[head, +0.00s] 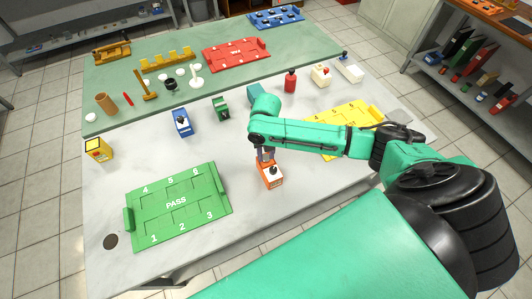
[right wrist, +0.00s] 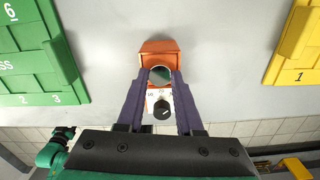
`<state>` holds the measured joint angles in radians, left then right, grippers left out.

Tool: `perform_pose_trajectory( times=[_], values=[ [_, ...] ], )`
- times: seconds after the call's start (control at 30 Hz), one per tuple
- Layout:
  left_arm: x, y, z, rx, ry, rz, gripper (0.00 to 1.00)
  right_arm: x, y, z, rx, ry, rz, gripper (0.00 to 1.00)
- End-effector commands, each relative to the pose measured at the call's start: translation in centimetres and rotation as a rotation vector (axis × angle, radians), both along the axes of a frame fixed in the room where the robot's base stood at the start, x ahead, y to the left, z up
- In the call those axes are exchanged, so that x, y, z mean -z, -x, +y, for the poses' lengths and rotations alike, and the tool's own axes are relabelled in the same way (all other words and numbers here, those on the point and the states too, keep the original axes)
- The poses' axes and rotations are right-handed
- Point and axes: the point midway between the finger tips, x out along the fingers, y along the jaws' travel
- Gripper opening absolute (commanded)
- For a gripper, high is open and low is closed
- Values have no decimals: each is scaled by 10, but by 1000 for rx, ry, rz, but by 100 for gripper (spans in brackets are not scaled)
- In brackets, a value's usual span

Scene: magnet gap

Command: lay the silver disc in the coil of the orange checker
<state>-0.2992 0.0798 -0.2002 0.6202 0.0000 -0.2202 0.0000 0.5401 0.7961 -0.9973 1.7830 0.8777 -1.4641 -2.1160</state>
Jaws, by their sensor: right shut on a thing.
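The orange checker (head: 270,175) stands on the white table, right of the green PASS tray; its white face with a black knob shows in the right wrist view (right wrist: 161,108). My right gripper (head: 265,157) is over the back part of the checker, pointing down. In the right wrist view its fingertips (right wrist: 160,76) are shut on the silver disc (right wrist: 160,74), a round mirror-like face at the checker's top. The disc hides the coil, and I cannot tell whether it touches it. My left gripper is not in view.
The green PASS tray (head: 178,205) lies to the left, and the yellow tray (head: 345,116) to the right, partly behind my arm. The front table edge is near.

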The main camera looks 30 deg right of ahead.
Motion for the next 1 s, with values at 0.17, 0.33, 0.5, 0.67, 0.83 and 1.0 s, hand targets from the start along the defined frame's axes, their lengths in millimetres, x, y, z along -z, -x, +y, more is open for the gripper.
perform_pose_trajectory(
  times=[0.17,0.33,0.5,0.67,0.83,1.0],
  values=[
    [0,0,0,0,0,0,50,0,0,0,0,0,0,0],
    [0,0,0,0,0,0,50,1,0,0,0,0,0,0],
    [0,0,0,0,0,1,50,3,0,0,0,0,0,0],
    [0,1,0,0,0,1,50,4,0,0,1,0,0,43],
    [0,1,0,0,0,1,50,4,0,0,0,0,0,70],
    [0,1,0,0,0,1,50,4,0,0,0,0,0,62]
  ],
)
